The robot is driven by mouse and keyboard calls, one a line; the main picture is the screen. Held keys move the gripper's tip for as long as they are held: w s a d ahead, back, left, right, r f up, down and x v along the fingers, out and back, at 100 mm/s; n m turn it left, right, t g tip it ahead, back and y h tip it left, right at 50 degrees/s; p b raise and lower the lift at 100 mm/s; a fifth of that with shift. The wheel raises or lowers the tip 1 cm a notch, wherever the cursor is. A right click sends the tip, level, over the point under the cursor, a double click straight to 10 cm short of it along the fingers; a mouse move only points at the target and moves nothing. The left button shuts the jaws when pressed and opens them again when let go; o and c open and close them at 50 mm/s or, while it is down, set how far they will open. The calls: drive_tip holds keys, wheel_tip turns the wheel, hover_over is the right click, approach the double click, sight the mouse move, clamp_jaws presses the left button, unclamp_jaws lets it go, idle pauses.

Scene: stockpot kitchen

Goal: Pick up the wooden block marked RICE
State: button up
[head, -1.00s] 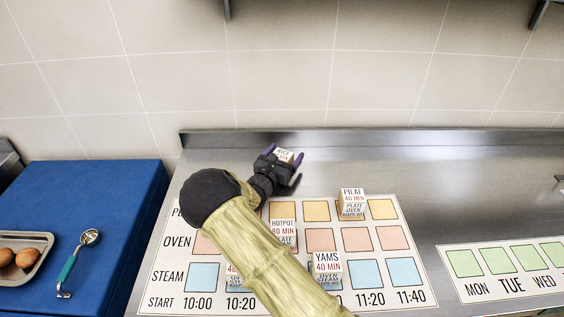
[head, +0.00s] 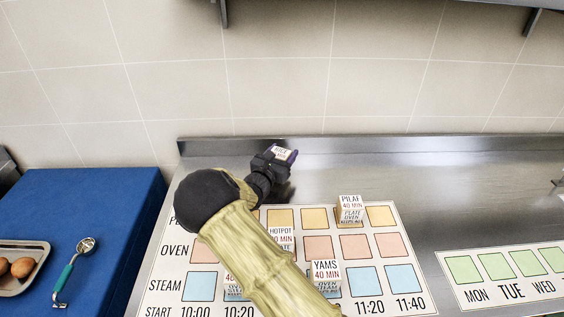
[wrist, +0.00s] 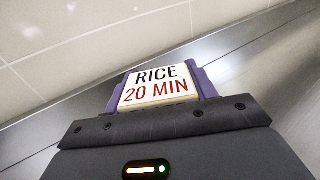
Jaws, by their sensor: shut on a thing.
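The RICE block (head: 281,152) has a white top reading RICE 20 MIN. In the wrist view the block (wrist: 156,86) sits between the two purple fingers of my gripper (wrist: 158,88), which touch its left and right sides. My gripper (head: 283,154) is shut on it near the back of the steel counter. Whether the block's underside is clear of the counter is hard to tell. The gripper body hides its lower part.
Other blocks stand on the schedule board (head: 430,304): PILAF (head: 351,208), HOTPOT (head: 281,236) and YAMS (head: 326,274); one more is mostly hidden by my arm. A steel backsplash (head: 400,147) runs behind. The counter right of the gripper is clear.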

sight(282, 150)
wheel_tip(282, 150, up, 6)
drive_tip(key=shift+r, duration=0.25)
idle(0.5)
